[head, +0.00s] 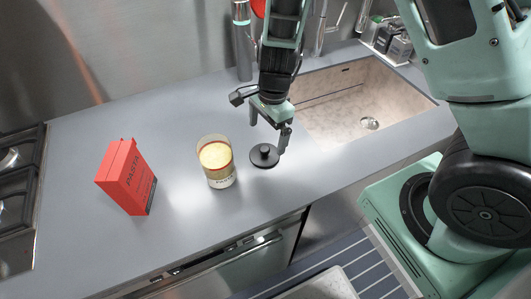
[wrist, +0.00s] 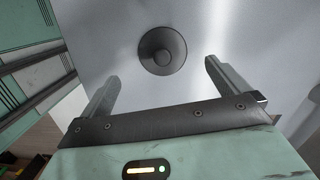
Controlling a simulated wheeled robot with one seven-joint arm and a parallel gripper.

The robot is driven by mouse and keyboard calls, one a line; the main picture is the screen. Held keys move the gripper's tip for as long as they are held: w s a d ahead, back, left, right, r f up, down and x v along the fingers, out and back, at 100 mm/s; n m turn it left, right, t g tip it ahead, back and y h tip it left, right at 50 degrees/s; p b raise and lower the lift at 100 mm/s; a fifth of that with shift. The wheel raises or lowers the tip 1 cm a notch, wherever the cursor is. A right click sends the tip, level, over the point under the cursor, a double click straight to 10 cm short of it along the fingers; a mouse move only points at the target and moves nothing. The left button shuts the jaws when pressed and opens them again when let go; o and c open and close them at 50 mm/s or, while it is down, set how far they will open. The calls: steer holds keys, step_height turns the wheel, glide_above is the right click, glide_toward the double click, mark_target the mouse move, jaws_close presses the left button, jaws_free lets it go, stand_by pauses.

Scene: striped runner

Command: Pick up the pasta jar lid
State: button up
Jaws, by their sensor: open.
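The pasta jar lid (head: 264,156) is a dark round disc with a knob on top, lying flat on the grey counter just right of the glass jar. In the wrist view the lid (wrist: 162,50) lies beyond the fingertips, roughly centred between them. My gripper (head: 268,134) is open and empty, above the lid with its fingers pointing down. Both fingers also show in the wrist view (wrist: 161,70), spread wide and apart from the lid. The pasta jar (head: 217,162) stands upright and lidless, with yellow contents.
A red pasta box (head: 127,177) stands left of the jar. A sink (head: 355,105) is behind and right of my gripper, with a faucet and bottles along the back. A stove (head: 18,190) is at the far left. The counter in front of the lid is clear.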

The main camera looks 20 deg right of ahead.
mark_target(265, 148)
step_height(265, 148, down, 2)
steer(key=shift+a+f, duration=0.15)
steer(key=shift+w+a+f+p, duration=0.15)
steer(key=shift+f+p, duration=0.25)
steer(key=shift+f, duration=2.1)
steer(key=c, duration=0.9)
